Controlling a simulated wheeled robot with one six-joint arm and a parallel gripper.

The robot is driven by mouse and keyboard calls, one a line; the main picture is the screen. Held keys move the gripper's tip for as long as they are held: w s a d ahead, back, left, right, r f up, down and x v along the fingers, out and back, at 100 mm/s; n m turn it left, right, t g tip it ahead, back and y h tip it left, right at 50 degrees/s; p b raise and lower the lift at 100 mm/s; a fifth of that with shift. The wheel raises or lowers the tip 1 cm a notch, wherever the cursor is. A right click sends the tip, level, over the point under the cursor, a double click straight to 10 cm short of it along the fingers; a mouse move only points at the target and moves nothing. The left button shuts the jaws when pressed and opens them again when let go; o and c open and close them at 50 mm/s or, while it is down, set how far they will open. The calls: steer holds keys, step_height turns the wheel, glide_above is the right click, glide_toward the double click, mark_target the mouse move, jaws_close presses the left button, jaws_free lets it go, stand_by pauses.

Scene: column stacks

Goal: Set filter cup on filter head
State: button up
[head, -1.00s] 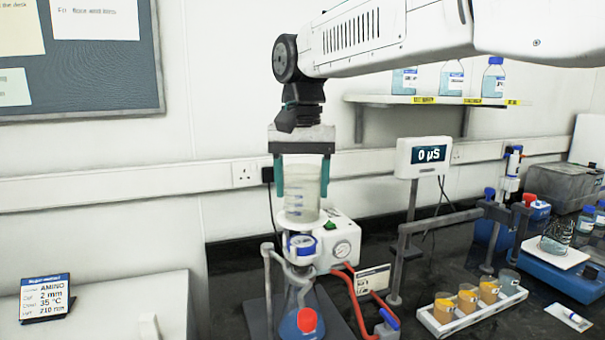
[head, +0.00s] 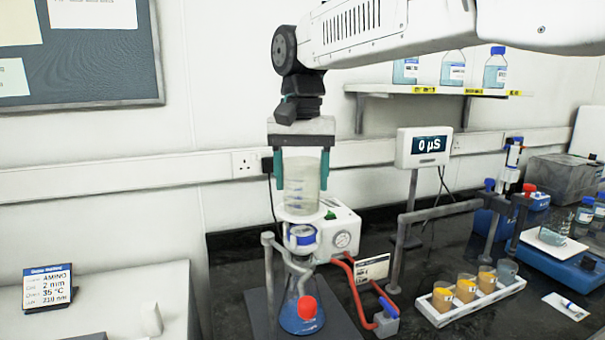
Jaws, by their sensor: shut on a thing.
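The filter cup (head: 302,186) is a clear, graduated cylinder, upright between the teal fingers of my gripper (head: 301,165). My gripper points down and is shut on the cup. The filter head (head: 300,212) is a pale disc directly under the cup, with a blue-ringed collar (head: 301,237) below it. It tops a flask (head: 300,312) with blue liquid and a red cap, held by a grey stand. The cup's bottom meets or nearly meets the disc; I cannot tell whether it touches.
A white pump box (head: 338,232) with a gauge stands right behind the flask, joined by a red hose (head: 357,298). A meter on a post (head: 422,147) and a rack of amber cups (head: 470,303) stand to the right. A shelf of bottles (head: 440,91) is behind.

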steer(key=shift+f, duration=1.4)
stand_by(1.4)
steer(key=o, duration=1.6)
steer(key=shift+r, duration=0.1)
steer(key=shift+r, duration=4.4)
